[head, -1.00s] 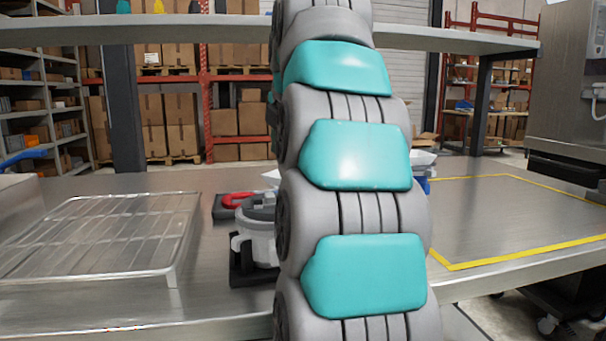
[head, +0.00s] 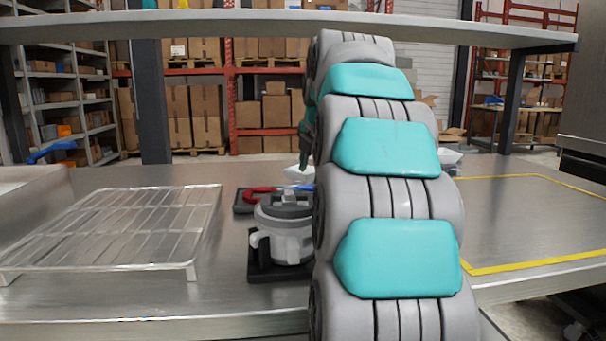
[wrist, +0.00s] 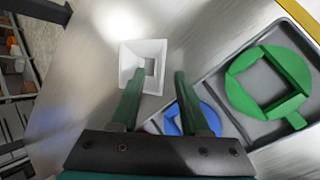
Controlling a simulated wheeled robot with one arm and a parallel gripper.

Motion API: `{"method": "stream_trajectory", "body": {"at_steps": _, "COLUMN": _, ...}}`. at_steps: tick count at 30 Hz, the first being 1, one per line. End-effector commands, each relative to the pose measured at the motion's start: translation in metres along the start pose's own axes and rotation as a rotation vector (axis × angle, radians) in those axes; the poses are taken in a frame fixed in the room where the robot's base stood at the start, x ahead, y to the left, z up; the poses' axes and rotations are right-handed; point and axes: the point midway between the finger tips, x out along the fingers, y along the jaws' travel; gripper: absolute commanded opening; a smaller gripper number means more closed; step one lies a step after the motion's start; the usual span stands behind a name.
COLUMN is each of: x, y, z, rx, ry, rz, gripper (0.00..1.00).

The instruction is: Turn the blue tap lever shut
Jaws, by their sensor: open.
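A blue lever-like piece (head: 50,151) stands out at the far left of the head view, above the corner of a pale metal box or basin (head: 30,185). I take it for the tap lever; its mount and its turn are hard to make out. My gripper (wrist: 160,73) shows in the wrist view as two green fingers, apart and with nothing between their tips. It is over the steel table, well to the right of the lever. In the head view my arm mostly hides it. The wrist view does not show the lever.
A wire rack (head: 120,235) lies on the table (head: 225,290) between the lever and my arm. A grey-white pot-like device (head: 283,235) stands beside my arm. A white square funnel (wrist: 130,62), a green ring (wrist: 292,66) and a blue ring (wrist: 172,127) are near my gripper. A shelf (head: 250,24) spans above.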

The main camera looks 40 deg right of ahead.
Motion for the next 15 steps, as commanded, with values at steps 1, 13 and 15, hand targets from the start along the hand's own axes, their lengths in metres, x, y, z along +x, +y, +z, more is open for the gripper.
{"method": "stream_trajectory", "body": {"at_steps": 1, "x": 0.0037, "y": -0.0006, "z": 0.0004, "rx": 0.001, "ry": 0.000, "rz": -0.001, "gripper": 0.46}}
{"method": "stream_trajectory", "body": {"at_steps": 13, "x": 0.0052, "y": -0.0001, "z": 0.0003, "rx": 0.001, "ry": -0.001, "rz": 0.001, "gripper": 0.26}}
{"method": "stream_trajectory", "body": {"at_steps": 15, "x": 0.0052, "y": -0.0001, "z": 0.0003, "rx": 0.001, "ry": -0.001, "rz": 0.001, "gripper": 0.18}}
